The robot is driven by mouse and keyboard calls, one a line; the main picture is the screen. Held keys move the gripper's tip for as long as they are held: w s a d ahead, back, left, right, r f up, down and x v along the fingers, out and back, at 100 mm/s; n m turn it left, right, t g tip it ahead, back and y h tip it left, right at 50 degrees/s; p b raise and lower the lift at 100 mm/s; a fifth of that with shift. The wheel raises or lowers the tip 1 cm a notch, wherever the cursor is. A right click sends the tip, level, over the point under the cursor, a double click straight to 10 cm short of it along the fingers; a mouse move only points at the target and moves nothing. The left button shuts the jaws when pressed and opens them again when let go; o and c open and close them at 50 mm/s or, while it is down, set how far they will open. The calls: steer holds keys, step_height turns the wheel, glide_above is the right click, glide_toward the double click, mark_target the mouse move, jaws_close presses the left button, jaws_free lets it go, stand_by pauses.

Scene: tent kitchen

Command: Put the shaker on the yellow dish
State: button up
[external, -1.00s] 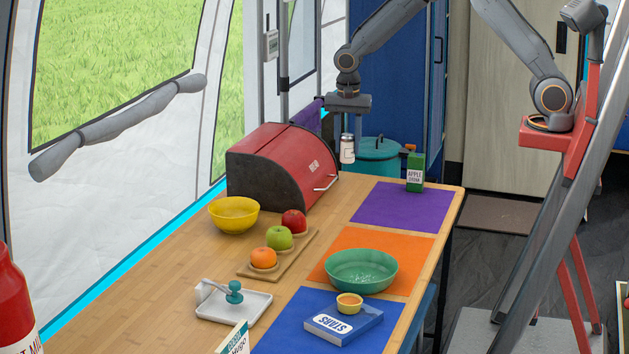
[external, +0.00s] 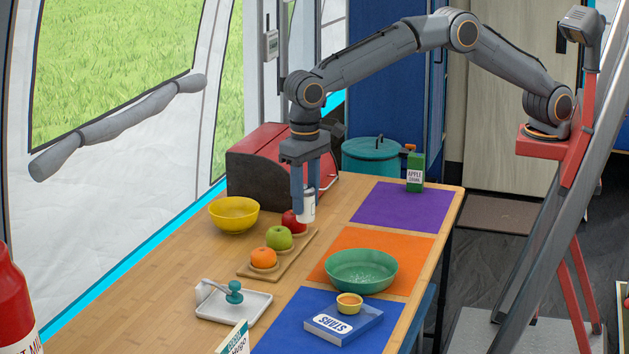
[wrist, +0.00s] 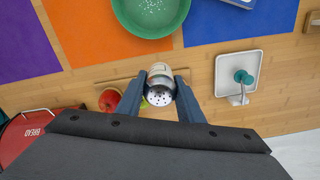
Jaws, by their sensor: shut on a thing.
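My gripper (external: 304,194) is shut on the shaker (external: 308,210), a small white container with a perforated metal top. It holds the shaker about upright above or beside the red apple end of the fruit board; the exact height is unclear. In the wrist view the shaker (wrist: 158,84) sits between the two blue fingers. A yellow bowl (external: 234,216) stands on the table left of the fruit, near the bread box. A smaller yellow dish (external: 349,304) with orange contents sits on the blue book at the front right. Neither yellow vessel is clearly visible in the wrist view.
A wooden board (external: 300,250) holds a red apple, a green apple and an orange. A green bowl (external: 361,271) stands on the orange mat. The red bread box (external: 255,165) is behind my gripper. A white tray (external: 233,308) stands at the front. The purple mat (external: 400,205) is mostly clear.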

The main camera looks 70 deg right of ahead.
steer(key=s+a+r+n+b, duration=0.1)
steer(key=s+a+n, duration=0.4)
steer(key=s+a, duration=1.05)
steer(key=p, duration=0.2)
glide_above(350, 299)
steer(key=shift+f, duration=4.8)
steer(key=shift+f, duration=0.1)
steer(key=o, duration=1.1)
